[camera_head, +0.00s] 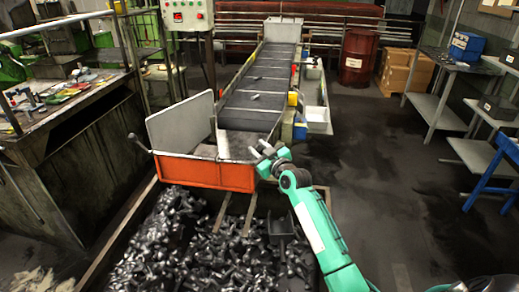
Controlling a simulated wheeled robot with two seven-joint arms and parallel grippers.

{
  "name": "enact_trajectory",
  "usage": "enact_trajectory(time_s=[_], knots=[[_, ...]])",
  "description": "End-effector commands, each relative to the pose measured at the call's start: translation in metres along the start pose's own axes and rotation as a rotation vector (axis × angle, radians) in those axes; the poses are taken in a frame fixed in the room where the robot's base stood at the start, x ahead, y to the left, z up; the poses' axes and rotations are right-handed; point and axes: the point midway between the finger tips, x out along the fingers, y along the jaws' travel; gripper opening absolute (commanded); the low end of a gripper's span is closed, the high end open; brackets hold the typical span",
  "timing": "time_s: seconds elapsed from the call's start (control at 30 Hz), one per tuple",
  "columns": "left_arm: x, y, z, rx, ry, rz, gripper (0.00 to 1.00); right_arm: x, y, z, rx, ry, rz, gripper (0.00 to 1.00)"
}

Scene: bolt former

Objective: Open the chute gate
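The chute (205,172) at the near end of the conveyor has an orange front panel and a tall grey side plate (180,122) on its left. A thin lever with a dark knob (131,137) sticks out at its left side. I cannot tell for certain which part is the gate. My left gripper is not in view.
A bin of metal bolts (190,245) lies below the chute. The conveyor belt (255,90) runs away behind it, with a white tray (318,120) on its right. A workbench (60,100) stands left. The dark floor (390,180) at right is clear.

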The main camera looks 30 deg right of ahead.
Motion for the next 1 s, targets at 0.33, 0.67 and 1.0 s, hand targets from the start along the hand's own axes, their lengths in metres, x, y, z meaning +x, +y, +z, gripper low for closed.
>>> enact_trajectory(time_s=[0.33,0.67,1.0], knots=[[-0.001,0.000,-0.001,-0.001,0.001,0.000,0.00,0.000,0.001,0.000,0.002,-0.002,-0.001,0.00],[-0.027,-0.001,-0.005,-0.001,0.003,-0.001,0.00,0.011,0.014,-0.010,0.070,-0.077,-0.025,0.00],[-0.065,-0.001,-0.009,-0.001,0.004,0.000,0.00,0.040,0.043,-0.011,0.261,-0.282,-0.090,0.00]])
